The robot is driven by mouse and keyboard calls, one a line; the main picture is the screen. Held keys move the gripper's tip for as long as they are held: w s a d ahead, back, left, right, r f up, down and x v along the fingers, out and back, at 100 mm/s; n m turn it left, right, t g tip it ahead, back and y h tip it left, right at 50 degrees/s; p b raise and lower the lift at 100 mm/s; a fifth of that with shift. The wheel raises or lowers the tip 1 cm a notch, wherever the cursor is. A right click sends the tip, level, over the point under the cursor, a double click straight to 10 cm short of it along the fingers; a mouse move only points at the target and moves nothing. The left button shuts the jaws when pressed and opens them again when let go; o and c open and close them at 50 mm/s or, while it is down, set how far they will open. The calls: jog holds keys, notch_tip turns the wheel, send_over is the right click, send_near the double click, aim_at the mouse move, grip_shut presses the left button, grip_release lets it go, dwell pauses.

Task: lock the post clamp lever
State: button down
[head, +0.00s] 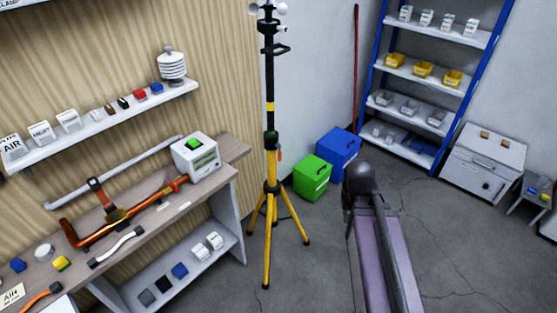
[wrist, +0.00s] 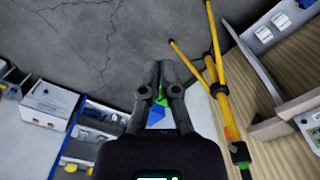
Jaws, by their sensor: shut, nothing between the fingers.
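A black and yellow post on a yellow tripod (head: 269,190) stands upright in the middle of the head view. Its dark clamp collar (head: 270,141) is about halfway up, with a small orange lever (head: 279,154) hanging beside the post on the right. In the wrist view the yellow post (wrist: 219,90) runs down the right side, with the orange lever (wrist: 228,132) and the dark collar (wrist: 239,151) near the bottom right. My gripper (wrist: 158,64) is shut and empty, apart from the post and to the left of it there. The lever is too small to tell its exact angle.
A workbench (head: 222,152) with pipes, a white box (head: 196,156) and small parts stands left of the post. Green (head: 312,177) and blue (head: 339,151) bins stand behind it to the right. Blue-framed shelves (head: 410,72) stand at the back. Open floor lies right of the tripod.

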aim_at(279, 158)
jog(key=w+a+f+n+t+h+b, duration=0.35)
jog(key=w+f+b, duration=0.25)
jog(key=w+b, duration=0.3)
jog(key=w+a+f+n+t+h+b, duration=0.25)
jog(key=w+a+f+h+b, duration=0.2)
jog(key=w+b, duration=0.45)
jog(key=w+a+f+n+t+b, duration=0.1)
jog(key=w+a+n+t+b, duration=0.2)
jog(key=a, duration=0.8)
jog(key=w+a+f+n+t+b, duration=0.1)
jog(key=w+a+n+t+b, duration=0.2)
jog(key=a+t+b, duration=0.4)
jog(key=w+a+b, duration=0.1)
jog(key=a+b, duration=0.2)
jog(key=a, duration=0.1)
jog(key=shift+w+a+f, duration=0.35)
jog(key=shift+w+a, duration=0.05)
jog(key=x, duration=1.4)
jog(key=shift+a+f+n+b, duration=0.1)
jog(key=shift+a+n+b, duration=0.2)
jog(key=shift+b, duration=0.15)
